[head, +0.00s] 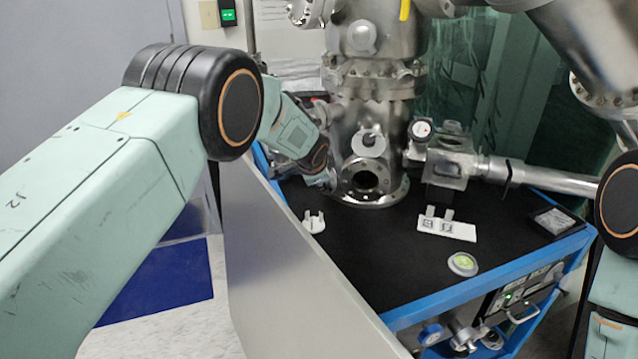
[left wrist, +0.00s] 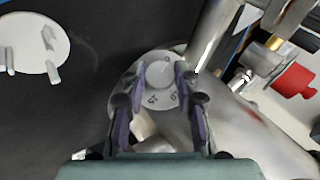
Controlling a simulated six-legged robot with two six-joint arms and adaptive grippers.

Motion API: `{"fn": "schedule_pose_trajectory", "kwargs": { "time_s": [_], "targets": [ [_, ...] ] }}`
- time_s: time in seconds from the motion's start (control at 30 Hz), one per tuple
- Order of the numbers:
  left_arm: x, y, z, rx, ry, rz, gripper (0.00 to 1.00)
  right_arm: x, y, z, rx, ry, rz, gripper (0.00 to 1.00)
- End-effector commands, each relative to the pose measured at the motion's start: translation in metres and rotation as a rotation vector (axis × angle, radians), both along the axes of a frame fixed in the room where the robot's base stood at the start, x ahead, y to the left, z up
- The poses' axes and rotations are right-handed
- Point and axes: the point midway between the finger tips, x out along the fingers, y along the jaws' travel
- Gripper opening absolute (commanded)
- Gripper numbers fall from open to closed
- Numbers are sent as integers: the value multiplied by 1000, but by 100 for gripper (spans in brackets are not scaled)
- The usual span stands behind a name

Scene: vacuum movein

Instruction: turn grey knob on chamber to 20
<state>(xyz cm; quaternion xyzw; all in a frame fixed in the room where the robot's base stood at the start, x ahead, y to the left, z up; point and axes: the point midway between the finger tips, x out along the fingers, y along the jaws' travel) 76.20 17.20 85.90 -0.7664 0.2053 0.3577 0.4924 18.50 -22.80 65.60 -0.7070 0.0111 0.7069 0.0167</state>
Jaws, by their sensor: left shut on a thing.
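The chamber (head: 375,110) is a steel vessel with flanges, standing at the back of the black table top. In the left wrist view the grey knob (left wrist: 160,75) is a round dial with printed numbers around its edge; some digits show, but the pointer setting cannot be read surely. My left gripper (left wrist: 161,82) has its two purple-padded fingers on either side of the knob, shut on it. In the head view my left gripper (head: 326,180) is at the chamber's lower left side, and the knob there is hidden. My right gripper is out of view; only part of that arm shows at the right edge.
A white pronged holder (head: 314,223) stands left on the table top. A white plate with markers (head: 446,229), a round green-and-white disc (head: 463,264) and a dark tray (head: 557,221) lie to the right. A steel pipe (head: 540,178) runs right from the chamber. The front middle is clear.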

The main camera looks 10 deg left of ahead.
Motion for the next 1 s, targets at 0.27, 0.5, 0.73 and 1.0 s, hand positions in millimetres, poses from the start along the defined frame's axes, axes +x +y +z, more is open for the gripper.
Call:
{"fn": "schedule_pose_trajectory", "kwargs": {
  "time_s": [0.27,0.5,0.73,1.0],
  "targets": [
    [0,0,0,1,-2,-2,0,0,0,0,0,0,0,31],
    [0,0,0,1,-2,-2,46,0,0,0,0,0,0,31],
    [0,0,0,2,-1,-3,54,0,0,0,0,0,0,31],
    [-3,-1,5,2,-3,-2,54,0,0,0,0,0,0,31]
  ]
}}
